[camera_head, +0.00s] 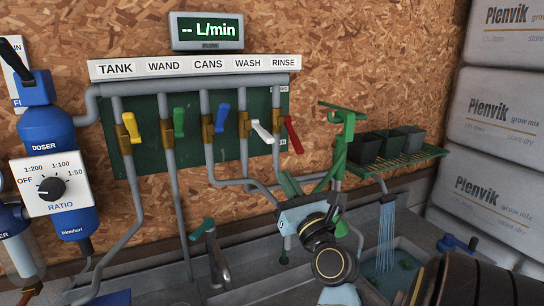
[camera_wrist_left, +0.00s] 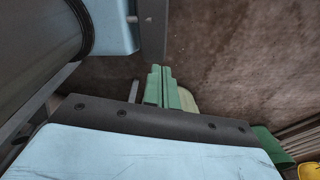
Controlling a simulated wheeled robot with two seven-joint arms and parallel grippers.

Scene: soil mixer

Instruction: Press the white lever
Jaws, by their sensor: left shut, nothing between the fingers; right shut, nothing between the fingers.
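The white lever (camera_head: 261,131) is on a brass valve under the WASH label, on the green panel. It slants down to the right. My right gripper (camera_head: 288,181) has green fingers held together, empty, below and to the right of the white lever and apart from it in the picture. Its pale blue body and dark wrist show below the fingers. My left gripper shows in the left wrist view (camera_wrist_left: 160,84), fingers together and empty, over a brown surface. I cannot make out my left gripper in the head view.
The red lever (camera_head: 292,134) is close right of the white one; blue (camera_head: 222,117), green (camera_head: 179,122) and yellow (camera_head: 131,126) levers are left. Grey pipes run below. A green fixture (camera_head: 341,150) and pot shelf (camera_head: 400,163) stand right. Water (camera_head: 387,235) falls into a basin.

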